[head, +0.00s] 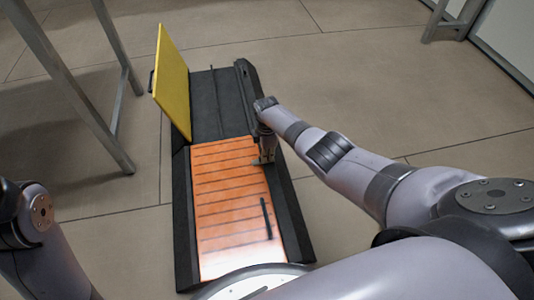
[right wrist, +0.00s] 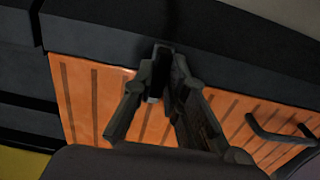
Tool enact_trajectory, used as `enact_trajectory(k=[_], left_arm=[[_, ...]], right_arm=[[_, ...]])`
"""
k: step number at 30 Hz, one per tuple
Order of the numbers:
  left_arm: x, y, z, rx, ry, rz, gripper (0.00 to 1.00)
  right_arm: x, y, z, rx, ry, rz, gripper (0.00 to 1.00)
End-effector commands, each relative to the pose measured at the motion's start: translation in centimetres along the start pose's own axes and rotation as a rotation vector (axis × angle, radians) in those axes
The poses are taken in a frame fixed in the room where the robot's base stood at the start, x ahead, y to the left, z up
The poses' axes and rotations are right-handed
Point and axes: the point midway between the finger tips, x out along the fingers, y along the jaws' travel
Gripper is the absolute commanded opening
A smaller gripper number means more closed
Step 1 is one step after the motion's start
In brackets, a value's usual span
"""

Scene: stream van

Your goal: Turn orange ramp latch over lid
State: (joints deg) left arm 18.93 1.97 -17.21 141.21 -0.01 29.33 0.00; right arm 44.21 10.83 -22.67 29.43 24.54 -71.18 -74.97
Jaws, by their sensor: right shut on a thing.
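The orange ramp panel (head: 228,205) lies flat in a long black frame (head: 184,225) on the floor. The yellow lid (head: 172,85) stands open, upright at the far left of the frame. My right gripper (head: 264,156) is at the ramp's far right corner, by the frame's right rail. In the right wrist view, the right gripper (right wrist: 163,88) is shut on a small dark latch (right wrist: 158,72) with a light grey end, next to the black rail. The fingers hide much of the latch, so its exact angle is unclear. My left gripper is out of view.
A black handle (head: 266,218) sits on the ramp's right side and also shows in the right wrist view (right wrist: 280,132). The dark bay (head: 218,105) beside the lid looks empty. A metal table leg (head: 75,95) stands to the left. Floor to the right is clear.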

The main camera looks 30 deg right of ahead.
Motion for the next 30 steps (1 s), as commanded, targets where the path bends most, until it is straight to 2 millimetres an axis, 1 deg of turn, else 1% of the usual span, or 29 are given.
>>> enact_trajectory(k=[5, 6, 14, 24, 26, 30], left_arm=[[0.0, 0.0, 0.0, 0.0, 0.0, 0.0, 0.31], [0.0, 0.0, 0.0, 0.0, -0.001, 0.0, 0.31], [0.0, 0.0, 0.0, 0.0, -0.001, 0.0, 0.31], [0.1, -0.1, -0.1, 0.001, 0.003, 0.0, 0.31], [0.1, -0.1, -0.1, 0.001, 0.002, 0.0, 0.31], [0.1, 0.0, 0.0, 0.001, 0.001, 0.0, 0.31]], right_arm=[[0.0, 0.0, -0.1, -0.003, 0.002, 0.001, 0.0], [0.0, 0.0, -0.1, -0.003, 0.002, 0.001, 0.15], [0.0, 0.0, -0.1, -0.001, 0.001, 0.001, 0.33], [-0.1, 0.0, 0.0, -0.001, 0.0, 0.001, 0.33], [-0.3, 0.1, 0.0, -0.001, 0.001, 0.001, 0.33], [-1.4, 0.1, 0.0, -0.001, 0.002, 0.002, 0.33]])
